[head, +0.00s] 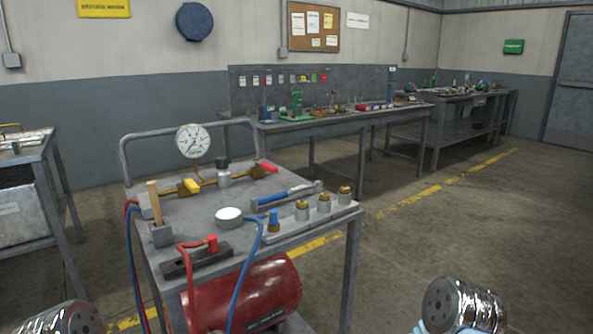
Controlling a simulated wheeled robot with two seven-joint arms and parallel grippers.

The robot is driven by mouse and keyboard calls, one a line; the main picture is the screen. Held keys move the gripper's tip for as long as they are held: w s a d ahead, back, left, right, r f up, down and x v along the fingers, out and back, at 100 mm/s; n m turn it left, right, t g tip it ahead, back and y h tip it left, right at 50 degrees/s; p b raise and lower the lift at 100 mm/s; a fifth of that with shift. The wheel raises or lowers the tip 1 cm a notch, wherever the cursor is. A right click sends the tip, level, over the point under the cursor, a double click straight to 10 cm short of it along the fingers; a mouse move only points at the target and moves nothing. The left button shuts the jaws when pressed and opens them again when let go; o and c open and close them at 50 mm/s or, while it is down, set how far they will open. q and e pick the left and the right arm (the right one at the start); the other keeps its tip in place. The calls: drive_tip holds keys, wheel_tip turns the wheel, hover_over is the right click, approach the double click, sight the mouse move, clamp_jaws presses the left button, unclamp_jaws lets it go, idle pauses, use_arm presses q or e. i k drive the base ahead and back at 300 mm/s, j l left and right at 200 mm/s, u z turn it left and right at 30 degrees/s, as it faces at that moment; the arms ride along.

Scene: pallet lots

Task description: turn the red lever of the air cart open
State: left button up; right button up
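The air cart (190,207) stands in front of me, a grey metal cart with a raised rail at its back. A brass pipe assembly with a round white pressure gauge (193,140) lies across its top. The red lever (269,167) is at the right end of this pipe, small and roughly in line with it. A yellow lever (192,186) is on the left part of the same pipe. Only shiny rounded parts of my arms show at the bottom left and bottom right. Neither gripper's fingers are in the picture, and nothing of mine touches the cart.
On the cart are a wooden-handled tool (154,203), a blue-handled tool (272,198), a rack of brass-topped fittings (302,212), red and blue hoses and a red tank (243,294) below. Workbenches stand behind and at left. The floor at right is clear.

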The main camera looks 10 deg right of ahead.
sight(269, 167)
drive_tip(key=k+u, duration=0.15)
drive_tip(key=k, duration=0.5)
drive_tip(key=k+j+u, duration=0.2)
drive_tip(key=k, duration=0.4)
drive_tip(key=i+l+u, duration=0.25)
drive_tip(key=l+u, duration=0.3)
drive_tip(key=l, duration=0.15)
drive_tip(key=i+l+u, duration=0.25)
drive_tip(key=l, duration=0.15)
drive_tip(key=i+l, duration=0.1)
drive_tip(key=l, duration=0.45)
drive_tip(key=i+l, duration=0.1)
drive_tip(key=l, duration=0.5)
drive_tip(key=i+l, duration=0.1)
drive_tip(key=l, duration=0.45)
drive_tip(key=i+l, duration=0.1)
drive_tip(key=l, duration=0.45)
drive_tip(key=i+l, duration=0.1)
drive_tip(key=l, duration=0.45)
drive_tip(key=i+l, duration=0.1)
drive_tip(key=l, duration=0.5)
drive_tip(key=i+l, duration=0.1)
drive_tip(key=l, duration=0.45)
